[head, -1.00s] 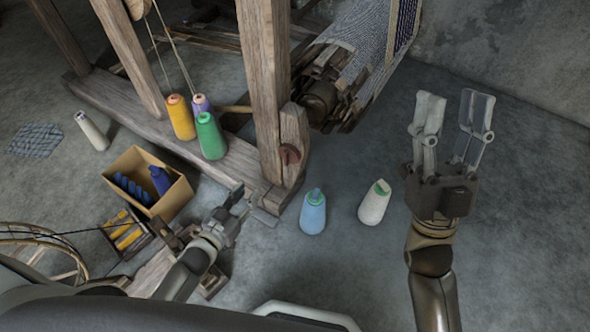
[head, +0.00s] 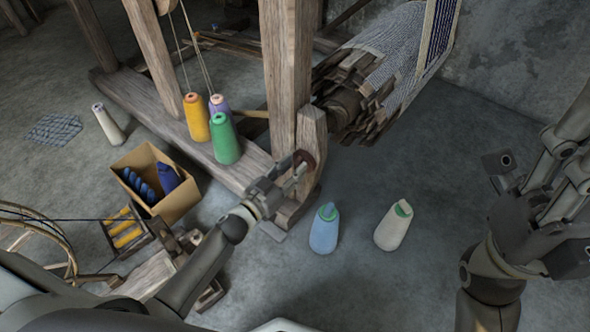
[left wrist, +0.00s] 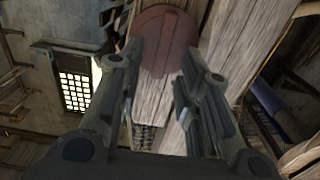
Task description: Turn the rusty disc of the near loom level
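The rusty disc (head: 304,159) is a small reddish-brown round piece on the side of the loom's short wooden post (head: 313,135). In the left wrist view the disc (left wrist: 163,38) shows at the top middle, with a raised bar across it. My left gripper (head: 284,178) is just in front of the disc in the head view. In the left wrist view its fingers (left wrist: 155,75) stand apart on either side of the disc's lower part, with nothing held. Whether they touch it I cannot tell. My right gripper (head: 520,175) is open and empty at the right edge.
Yellow (head: 196,117), purple (head: 219,104) and green (head: 224,138) cones stand on the loom's base beam. A blue bottle-shaped cone (head: 324,229) and a white one (head: 393,226) stand on the floor. A cardboard box (head: 176,203) with blue yarn is at left.

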